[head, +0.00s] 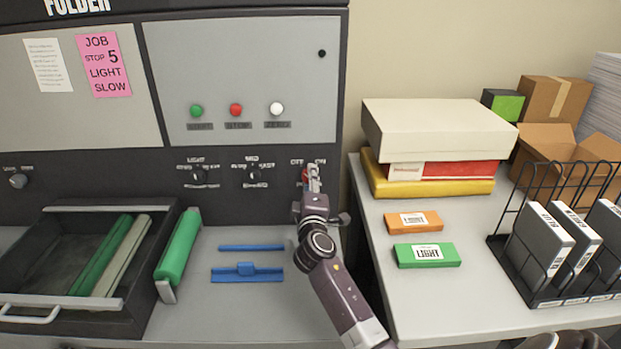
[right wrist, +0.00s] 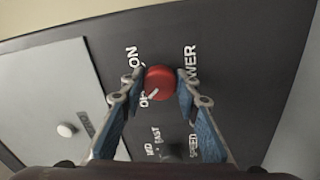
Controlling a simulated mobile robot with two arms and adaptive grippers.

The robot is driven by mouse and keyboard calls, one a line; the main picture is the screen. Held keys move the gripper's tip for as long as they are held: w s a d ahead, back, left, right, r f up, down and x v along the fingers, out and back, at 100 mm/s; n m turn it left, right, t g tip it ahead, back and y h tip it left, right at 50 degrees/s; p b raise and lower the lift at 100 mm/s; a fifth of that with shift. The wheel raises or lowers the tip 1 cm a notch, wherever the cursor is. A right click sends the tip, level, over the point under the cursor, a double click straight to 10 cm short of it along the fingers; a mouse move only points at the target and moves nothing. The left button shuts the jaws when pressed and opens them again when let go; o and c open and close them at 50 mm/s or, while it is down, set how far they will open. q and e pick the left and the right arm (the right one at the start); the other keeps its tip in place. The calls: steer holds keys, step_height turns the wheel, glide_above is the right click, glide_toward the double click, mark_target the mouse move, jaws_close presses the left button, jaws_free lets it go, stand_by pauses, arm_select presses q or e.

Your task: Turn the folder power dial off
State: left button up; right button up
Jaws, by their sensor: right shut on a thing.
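The folder's power dial is a red round knob (right wrist: 160,82) on the dark panel, with ON, OFF and POWER lettering around it. Its white mark points toward the OFF lettering in the right wrist view. In the head view a bit of the red dial (head: 305,175) shows at the panel's right end, mostly hidden by my gripper. My right gripper (head: 313,178) is at the panel, and its two fingers (right wrist: 162,76) are shut on the dial from both sides. My left gripper is not in view.
Other knobs for light (head: 199,177) and speed (head: 255,174) sit left of the dial. Green, red and white buttons (head: 236,110) are above. An open drawer (head: 140,290) holds rollers at left. The side table (head: 400,285) carries boxes and a wire rack (head: 495,245).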

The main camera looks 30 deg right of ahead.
steer(key=shift+r+n, duration=0.15)
steer(key=shift+n, duration=0.25)
steer(key=o, duration=1.2)
steer(key=shift+c, duration=0.2)
steer(key=v, duration=1.2)
steer(key=shift+f, duration=0.25)
